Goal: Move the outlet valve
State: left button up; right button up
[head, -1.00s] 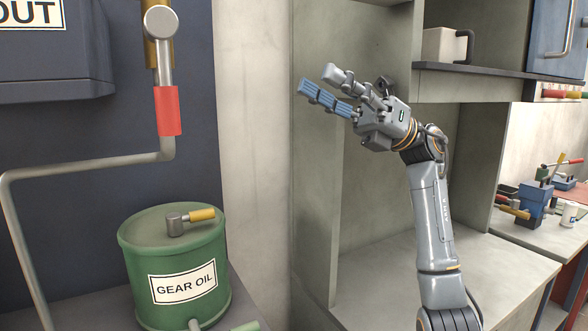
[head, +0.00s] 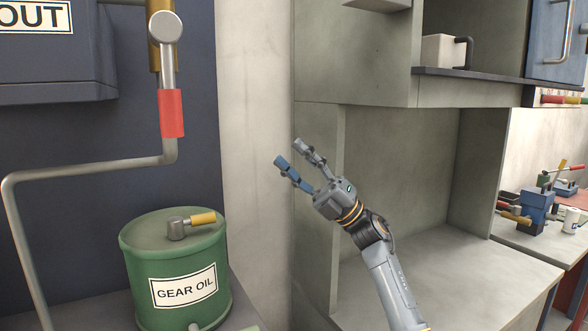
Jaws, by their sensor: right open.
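A brass-coloured pipe (head: 153,45) shows behind the pivot. My right gripper (head: 287,152) is open and empty, pointing up and left in front of the pale wall. It is well to the right of the red grip and slightly lower, apart from it. My left gripper is not in view.
A green gear oil drum (head: 177,258) with a yellow-handled cap stands below the valve. A bent grey pipe (head: 90,170) runs left of it. An open cabinet (head: 400,150) is at the right, with a cluttered bench (head: 550,235) beyond.

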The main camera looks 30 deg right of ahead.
jog(key=shift+w+d+f+m+t+h, duration=0.1)
jog(key=shift+w+f+m+t+h, duration=0.45)
jog(key=shift+f+m+t, duration=0.3)
